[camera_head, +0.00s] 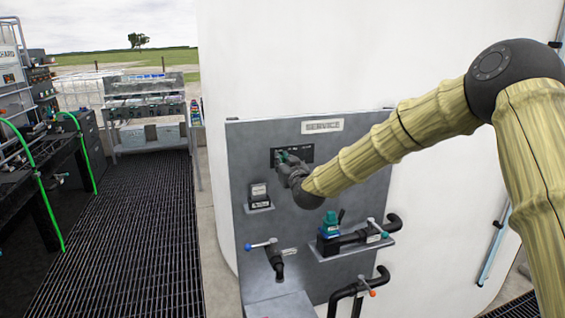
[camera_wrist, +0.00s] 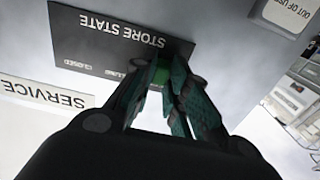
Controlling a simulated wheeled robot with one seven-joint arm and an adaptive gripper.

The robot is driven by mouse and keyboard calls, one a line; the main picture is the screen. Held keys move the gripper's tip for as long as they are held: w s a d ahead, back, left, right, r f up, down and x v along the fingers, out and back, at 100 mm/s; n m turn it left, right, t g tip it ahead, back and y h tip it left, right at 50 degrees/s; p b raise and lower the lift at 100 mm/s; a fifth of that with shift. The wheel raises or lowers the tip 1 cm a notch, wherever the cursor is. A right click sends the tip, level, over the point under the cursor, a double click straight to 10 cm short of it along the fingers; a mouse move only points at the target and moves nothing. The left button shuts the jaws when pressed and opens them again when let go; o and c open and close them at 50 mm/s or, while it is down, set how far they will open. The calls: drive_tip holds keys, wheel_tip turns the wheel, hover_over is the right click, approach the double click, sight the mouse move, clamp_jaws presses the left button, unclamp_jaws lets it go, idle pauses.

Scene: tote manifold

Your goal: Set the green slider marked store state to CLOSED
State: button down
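The dark store state panel (camera_wrist: 95,50) appears upside down in the wrist view, with its title and smaller labels; one of these seems to read CLOSED, but they are too small to be sure. The green slider (camera_wrist: 160,76) shows between my fingertips, at the panel's edge nearest the right of that view. My gripper (camera_wrist: 163,72) has both dark green fingers drawn close on either side of the slider, which fills the narrow gap at the tips. In the head view my gripper (camera_head: 284,157) reaches the panel (camera_head: 305,153) and hides the slider there.
A SERVICE plate (camera_head: 322,125) sits above the panel on the grey board (camera_head: 350,185). A small black-and-white device (camera_head: 259,195) is below left. A green-topped valve (camera_head: 331,228) and pipes with handles project from the board lower down. The grated walkway (camera_head: 130,235) at left is clear.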

sight(308, 153)
drive_tip(key=w+d+b, duration=0.1)
drive_tip(key=d, duration=0.2)
drive_tip(key=w+d+b, duration=0.1)
drive_tip(key=d+b, duration=0.1)
drive_tip(key=d, duration=0.1)
drive_tip(key=d+b, duration=0.1)
drive_tip(key=d, duration=0.1)
drive_tip(key=shift+w+d+f+b, duration=0.1)
drive_tip(key=shift+w+d+b, duration=0.2)
drive_tip(key=shift+w+d, duration=0.1)
drive_tip(key=shift+w+d+r, duration=0.2)
drive_tip(key=shift+d, duration=0.3)
drive_tip(key=c, duration=1.4)
unclamp_jaws()
drive_tip(key=shift+d, duration=0.2)
drive_tip(key=shift+c, duration=0.2)
drive_tip(key=shift+o, duration=0.3)
drive_tip(key=shift+d+f, duration=0.1)
drive_tip(key=shift+a, duration=0.25)
drive_tip(key=shift+s, duration=0.2)
drive_tip(key=v, duration=1.1)
drive_tip(key=shift+s+d, duration=0.25)
drive_tip(key=shift+d, duration=0.05)
